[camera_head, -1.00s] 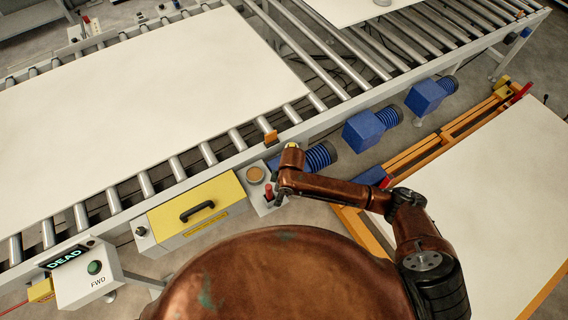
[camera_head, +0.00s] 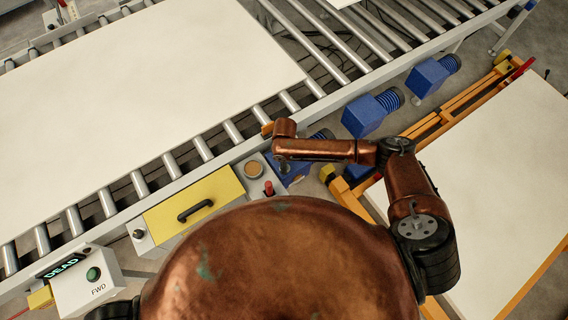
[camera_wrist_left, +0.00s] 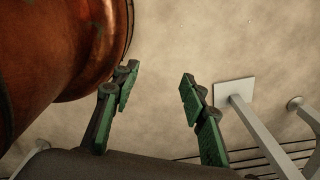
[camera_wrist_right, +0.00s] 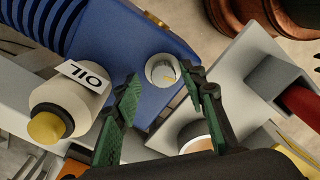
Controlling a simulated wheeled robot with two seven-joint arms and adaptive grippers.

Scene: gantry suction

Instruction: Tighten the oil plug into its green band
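In the right wrist view a round silver-white knob (camera_wrist_right: 163,70) with a yellow mark on its face sits on a blue housing (camera_wrist_right: 120,40); it looks like the oil plug. I cannot make out a green band on it. A cream bottle (camera_wrist_right: 72,103) with a yellow cap and an OIL label is left of it. My right gripper (camera_wrist_right: 160,82) is open, its green-padded fingers pointing at the knob, one to either side in the picture; contact is not visible. In the head view my right gripper (camera_head: 283,167) is small beside the conveyor. My left gripper (camera_wrist_left: 159,77) is open and empty above the floor.
A red lever (camera_head: 268,188) and an orange round button (camera_head: 253,169) stand close to my right gripper. A yellow-lidded box (camera_head: 195,203) and a DEAD/FWD panel (camera_head: 88,280) line the conveyor. Blue motors (camera_head: 370,114) stand further right. White legs (camera_wrist_left: 255,130) stand near my left gripper.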

